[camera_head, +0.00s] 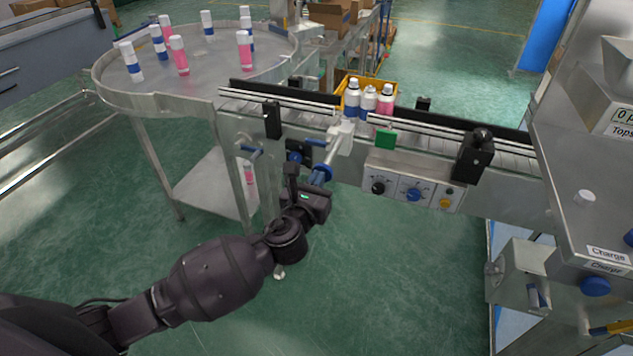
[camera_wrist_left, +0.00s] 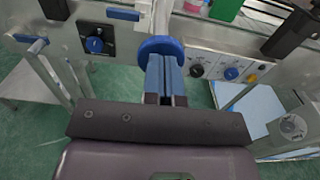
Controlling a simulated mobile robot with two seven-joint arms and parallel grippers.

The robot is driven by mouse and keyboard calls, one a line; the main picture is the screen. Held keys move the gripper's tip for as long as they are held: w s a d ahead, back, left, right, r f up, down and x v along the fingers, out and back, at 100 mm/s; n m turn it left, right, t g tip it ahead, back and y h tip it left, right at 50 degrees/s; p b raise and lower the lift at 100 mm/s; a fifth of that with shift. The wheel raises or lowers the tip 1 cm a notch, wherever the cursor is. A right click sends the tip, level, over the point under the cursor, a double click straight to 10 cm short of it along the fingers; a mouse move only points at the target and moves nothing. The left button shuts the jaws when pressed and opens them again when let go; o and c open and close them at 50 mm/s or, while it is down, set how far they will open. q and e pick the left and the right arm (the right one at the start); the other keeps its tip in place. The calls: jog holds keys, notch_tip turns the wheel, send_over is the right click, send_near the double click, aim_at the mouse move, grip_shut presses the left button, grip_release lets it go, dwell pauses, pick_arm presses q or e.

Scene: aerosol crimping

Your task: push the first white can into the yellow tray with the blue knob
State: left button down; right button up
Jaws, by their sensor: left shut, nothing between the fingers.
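The blue knob (camera_head: 322,172) sits on the near end of a rod that runs to a white pusher block (camera_head: 341,134) at the conveyor's near side. My left gripper (camera_head: 318,184) is shut and empty, with its tips at the knob; in the left wrist view the fingers (camera_wrist_left: 166,78) point straight at the knob (camera_wrist_left: 160,47), and I cannot tell if they touch. A white can with a blue band (camera_head: 352,100) stands upright just beyond the pusher block, beside another white-and-blue can (camera_head: 368,103) and a pink can (camera_head: 385,104). The yellow tray (camera_head: 393,87) is behind them, partly hidden. My right gripper is out of view.
The conveyor (camera_head: 510,153) runs across, with a black post (camera_head: 272,119) and a black clamp (camera_head: 474,155) on it. A control panel (camera_head: 409,186) is right of the knob. The round table (camera_head: 112,88) at left carries several cans. Open floor lies in front.

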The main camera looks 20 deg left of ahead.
aim_at(335, 146)
pick_arm(q)
jog(key=w, duration=1.1)
jog(key=shift+w+d, duration=0.2)
jog(key=shift+w, duration=0.4)
jog(key=shift+r, duration=0.2)
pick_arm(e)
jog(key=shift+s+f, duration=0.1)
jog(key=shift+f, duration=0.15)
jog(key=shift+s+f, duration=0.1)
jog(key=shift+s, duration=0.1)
pick_arm(q)
jog(key=shift+a+r, duration=0.1)
jog(key=shift+r, duration=0.05)
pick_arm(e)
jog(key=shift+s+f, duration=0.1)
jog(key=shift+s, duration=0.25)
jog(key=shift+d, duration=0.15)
